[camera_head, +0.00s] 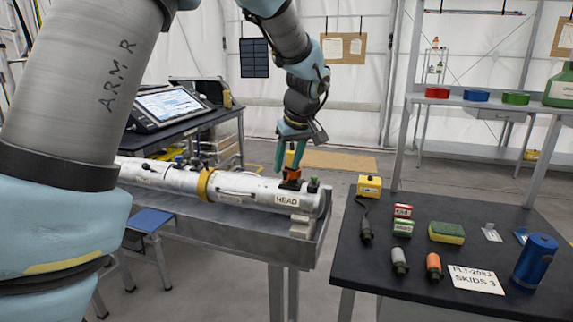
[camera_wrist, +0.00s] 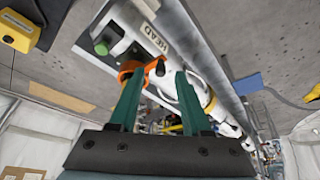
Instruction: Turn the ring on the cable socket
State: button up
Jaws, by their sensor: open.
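A silver cylinder (camera_head: 240,190) labelled HEAD lies in a grey metal trough. An orange ring-like part (camera_head: 292,174), which I take for the ring on the cable socket, sits on top near its right end. It also shows in the wrist view (camera_wrist: 152,68), beside the left fingertip and reaching toward the gap between the fingers. My gripper (camera_head: 287,166) points down at it with two green fingers spread apart. The fingers show in the wrist view (camera_wrist: 159,78) too. I cannot tell whether a finger touches the ring. The socket under the ring is mostly hidden.
A dark green knob (camera_head: 313,185) stands just right of the ring. A yellow band (camera_head: 205,185) circles the cylinder. The black table (camera_head: 410,270) at right holds connectors, small boxes, a sponge and a blue canister. A yellow box (camera_head: 369,187) stands at its back left corner.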

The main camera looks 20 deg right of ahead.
jog(key=shift+x, duration=1.1)
grip_shut()
